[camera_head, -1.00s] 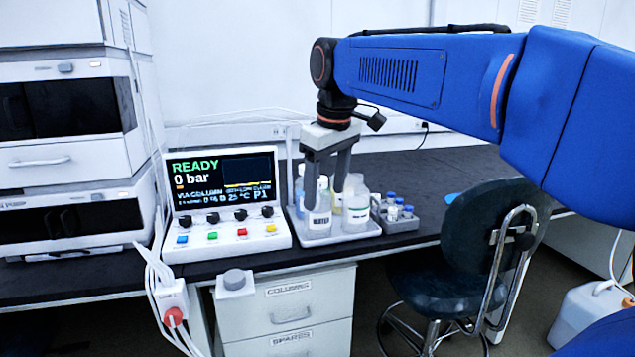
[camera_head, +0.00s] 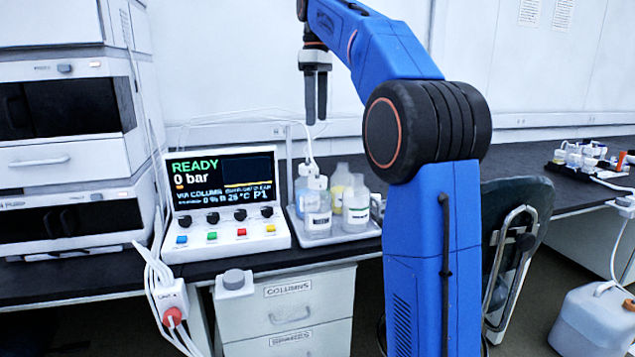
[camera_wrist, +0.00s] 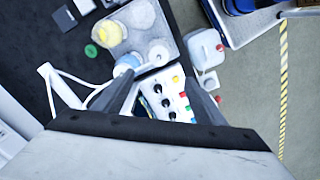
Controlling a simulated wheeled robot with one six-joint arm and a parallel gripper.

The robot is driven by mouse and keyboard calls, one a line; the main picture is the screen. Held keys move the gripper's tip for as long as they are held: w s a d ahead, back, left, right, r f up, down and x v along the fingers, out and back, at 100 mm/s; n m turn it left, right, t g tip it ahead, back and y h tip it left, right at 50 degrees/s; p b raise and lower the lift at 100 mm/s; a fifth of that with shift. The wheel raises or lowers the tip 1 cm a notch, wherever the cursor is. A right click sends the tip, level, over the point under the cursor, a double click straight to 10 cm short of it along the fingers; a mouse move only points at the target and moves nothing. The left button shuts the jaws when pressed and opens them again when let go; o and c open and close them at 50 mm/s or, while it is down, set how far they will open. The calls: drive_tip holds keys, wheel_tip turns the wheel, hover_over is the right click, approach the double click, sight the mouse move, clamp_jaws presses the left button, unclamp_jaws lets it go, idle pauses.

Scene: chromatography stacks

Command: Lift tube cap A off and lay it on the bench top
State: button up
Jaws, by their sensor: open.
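My gripper (camera_head: 316,95) hangs in the air above the bottle tray (camera_head: 352,233), fingers down, open and with nothing between the fingers. Below it stand a front bottle with a white label (camera_head: 317,215) and a bluish bottle (camera_head: 300,196) behind. White tubing runs down to a white cap (camera_head: 309,168) at these bottles; I cannot read which cap is A. In the wrist view, the fingers (camera_wrist: 165,98) frame the control panel, with a white bottle cap (camera_wrist: 158,54) and a blue-topped bottle (camera_wrist: 125,65) beyond them.
The control unit (camera_head: 222,190) reading READY stands left of the tray. My arm hides the bench right of the tray.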

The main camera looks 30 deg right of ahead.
hover_over(317, 173)
wheel_tip(317, 173, down, 12)
drive_tip(key=shift+r, duration=0.15)
drive_tip(key=shift+w+d+f, duration=0.1)
drive_tip(key=shift+d+f, duration=0.05)
drive_tip(key=shift+f, duration=2.5)
drive_tip(key=c, duration=1.2)
